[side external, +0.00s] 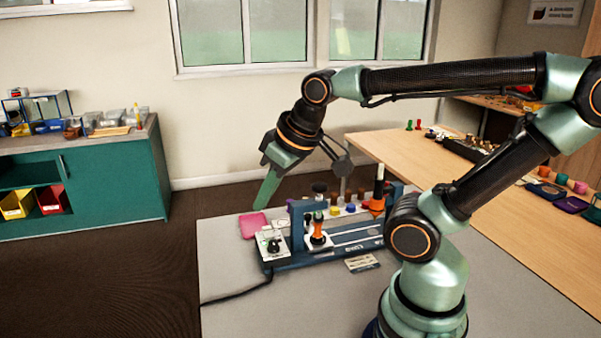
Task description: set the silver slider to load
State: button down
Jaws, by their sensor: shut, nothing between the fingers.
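A dark blue device (325,257) with upright posts stands on the grey table. Its light-coloured rails (357,236) run along its right part. I cannot pick out the silver slider for certain or read a load mark at this size. A white panel with a black knob (274,244) sits at the device's left end. An orange and white upright piece (317,231) stands beside it, between the posts. My gripper (263,204) is shut and empty, pointing down above the table, behind and left of the device, apart from it.
A pink pad (252,225) lies under my gripper. An orange cone with a black and white top (377,196) and several coloured pieces stand behind the device. A small card (362,263) lies in front, and a black cable (238,295) runs left. The table's front is clear.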

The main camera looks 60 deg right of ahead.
jog(key=c, duration=0.7)
grip_release()
jog(key=shift+w+d, duration=0.15)
jog(key=shift+d, duration=0.05)
jog(key=shift+c, duration=0.2)
jog(key=shift+o, duration=0.5)
jog(key=w+d+n+g, duration=0.1)
jog(key=w+d, duration=0.2)
jog(key=d, duration=0.3)
jog(key=w+d+f+n+g+h, duration=0.1)
jog(key=w+d+g, duration=0.1)
jog(key=d, duration=0.4)
jog(key=shift+w+d, duration=0.4)
jog(key=shift+w, duration=0.1)
jog(key=n+g+y, duration=0.1)
jog(key=n+g, duration=0.2)
send_near(308, 215)
notch_tip(308, 215, down, 9)
jog(key=shift+s+r, duration=0.15)
grip_shut()
